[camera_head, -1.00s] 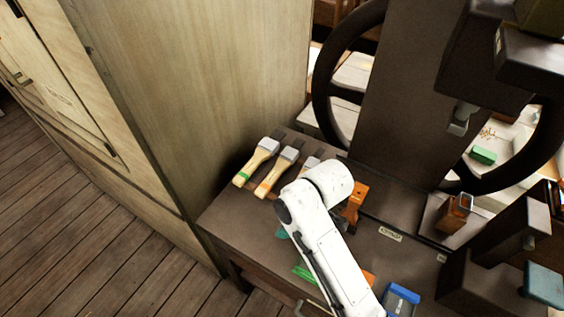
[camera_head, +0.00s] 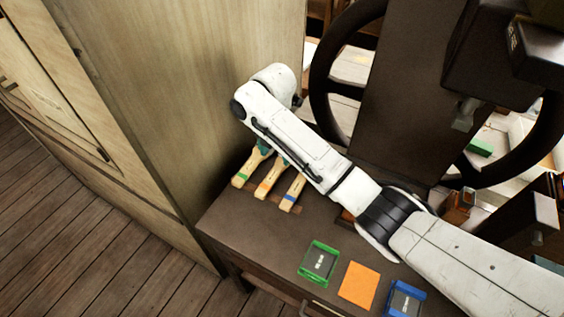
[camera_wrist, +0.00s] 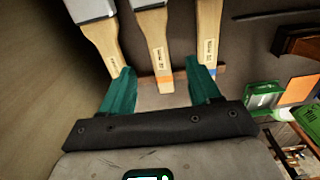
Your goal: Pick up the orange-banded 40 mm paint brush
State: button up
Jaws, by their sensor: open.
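The orange-banded brush (camera_head: 269,180) has a pale wooden handle with an orange band near its end. It lies between a green-banded brush (camera_head: 246,170) on its left and a blue-banded brush (camera_head: 293,190) on its right. In the wrist view the orange-banded brush (camera_wrist: 157,45) is in the middle. My gripper (camera_wrist: 163,84) has teal fingers spread apart, one on each side of its handle end, not closed on it. In the head view my arm hides the brush heads.
On the dark bench (camera_head: 235,225) a green tray (camera_head: 319,262), an orange square (camera_head: 358,286) and a blue tray (camera_head: 403,300) lie at the front. A wooden cabinet (camera_head: 190,90) stands close on the left. The press handwheel (camera_head: 322,90) rises behind.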

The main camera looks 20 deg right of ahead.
aim_at(276, 170)
jog(key=f, duration=0.8)
jog(key=shift+w+d+f, duration=0.1)
jog(key=shift+w, duration=0.15)
jog(key=shift+c, duration=0.2)
grip_shut()
